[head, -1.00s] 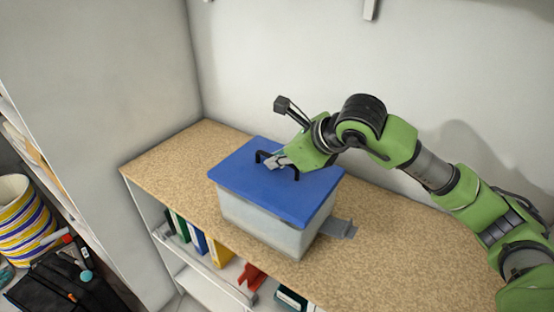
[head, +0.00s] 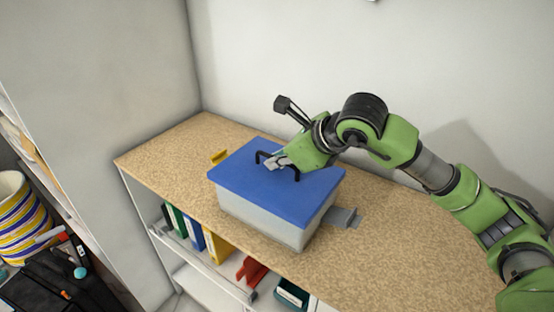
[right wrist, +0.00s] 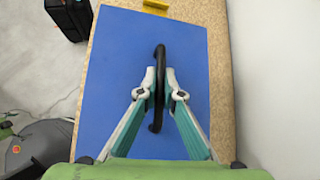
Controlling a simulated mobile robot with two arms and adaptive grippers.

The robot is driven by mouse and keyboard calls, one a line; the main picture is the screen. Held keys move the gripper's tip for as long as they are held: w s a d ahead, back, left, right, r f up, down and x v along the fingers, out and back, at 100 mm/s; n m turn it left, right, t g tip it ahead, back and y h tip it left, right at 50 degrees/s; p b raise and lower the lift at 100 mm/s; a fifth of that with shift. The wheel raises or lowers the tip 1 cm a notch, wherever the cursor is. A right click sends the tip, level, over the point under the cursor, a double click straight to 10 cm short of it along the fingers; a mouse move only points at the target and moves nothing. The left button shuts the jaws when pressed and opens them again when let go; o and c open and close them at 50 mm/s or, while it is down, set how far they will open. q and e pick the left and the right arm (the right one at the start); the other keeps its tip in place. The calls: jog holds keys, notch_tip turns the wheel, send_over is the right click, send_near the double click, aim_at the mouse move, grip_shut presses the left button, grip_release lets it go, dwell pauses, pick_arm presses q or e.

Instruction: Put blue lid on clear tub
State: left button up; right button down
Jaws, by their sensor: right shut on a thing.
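The blue lid (head: 258,188) has a black handle (head: 296,172) and lies over the top of the clear tub (head: 265,223) on the wooden counter. Its edges look lined up with the tub's rim in the head view; whether it is pressed fully down I cannot tell. My right gripper (head: 272,164) is shut on the lid's handle. In the right wrist view its fingers (right wrist: 160,90) pinch the black handle (right wrist: 158,118) from both sides, above the blue lid (right wrist: 115,75). The tub is hidden under the lid there. My left gripper is not in view.
A yellow object (head: 219,157) lies behind the lid on the counter (head: 170,150), and a grey flat piece (head: 345,217) sits at the tub's right. Binders (head: 195,236) stand on the shelf below. A wall runs behind; the counter's left end is clear.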

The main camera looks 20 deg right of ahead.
jog(key=c, duration=2.1)
grip_release()
jog(key=v, duration=1.2)
